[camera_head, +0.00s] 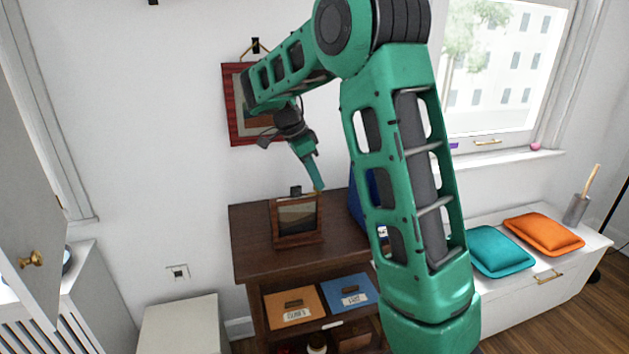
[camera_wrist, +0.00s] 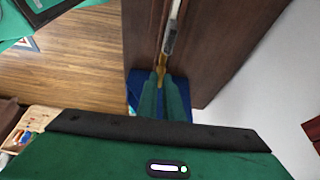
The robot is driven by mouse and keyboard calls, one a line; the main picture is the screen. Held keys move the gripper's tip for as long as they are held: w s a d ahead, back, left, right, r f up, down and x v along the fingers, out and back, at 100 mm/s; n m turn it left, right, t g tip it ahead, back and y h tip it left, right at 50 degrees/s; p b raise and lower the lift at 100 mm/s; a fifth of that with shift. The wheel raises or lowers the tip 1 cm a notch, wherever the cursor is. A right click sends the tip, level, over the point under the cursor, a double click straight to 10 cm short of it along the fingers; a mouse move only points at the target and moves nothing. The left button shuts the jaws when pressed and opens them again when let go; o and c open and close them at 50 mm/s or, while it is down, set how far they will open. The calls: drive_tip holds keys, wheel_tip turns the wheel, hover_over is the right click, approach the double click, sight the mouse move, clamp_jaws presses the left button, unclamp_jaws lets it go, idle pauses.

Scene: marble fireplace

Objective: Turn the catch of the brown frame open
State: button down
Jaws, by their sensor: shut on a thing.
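The brown frame (camera_head: 297,239) stands upright on the dark wooden cabinet, with a dark picture in it. In the wrist view the frame shows nearly edge-on from above as a narrow strip (camera_wrist: 172,28). My gripper (camera_head: 319,188) is at the frame's upper right corner. In the wrist view my gripper (camera_wrist: 162,80) is shut, its green fingertips together on a small brass-coloured catch (camera_wrist: 160,68) at the end of the strip. The fingertips hide part of the catch, and I cannot tell how far it is turned.
A blue object (camera_head: 358,209) stands right of the frame, partly behind my arm. A red frame (camera_head: 232,129) hangs on the wall. The cabinet top left of the frame is clear.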

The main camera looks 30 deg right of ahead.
drive_tip(key=n+t, duration=0.1)
drive_tip(key=n, duration=0.3)
drive_tip(key=shift+s+n+t, duration=0.2)
drive_tip(key=shift+n+t, duration=0.1)
drive_tip(key=shift+t, duration=0.1)
drive_tip(key=n+t, duration=0.1)
drive_tip(key=n, duration=0.3)
drive_tip(key=shift+s+d+t, duration=0.1)
drive_tip(key=shift+s+t, duration=0.05)
drive_tip(key=shift+t, duration=0.25)
drive_tip(key=n+y, duration=0.1)
drive_tip(key=n, duration=0.1)
drive_tip(key=n+t, duration=0.1)
drive_tip(key=n, duration=0.2)
drive_tip(key=shift+s+d+y, duration=0.1)
drive_tip(key=shift+y, duration=0.3)
drive_tip(key=shift+d+n+t+y, duration=0.1)
drive_tip(key=shift+n+t+y, duration=0.45)
drive_tip(key=shift+n, duration=1.35)
drive_tip(key=c, duration=1.9)
unclamp_jaws()
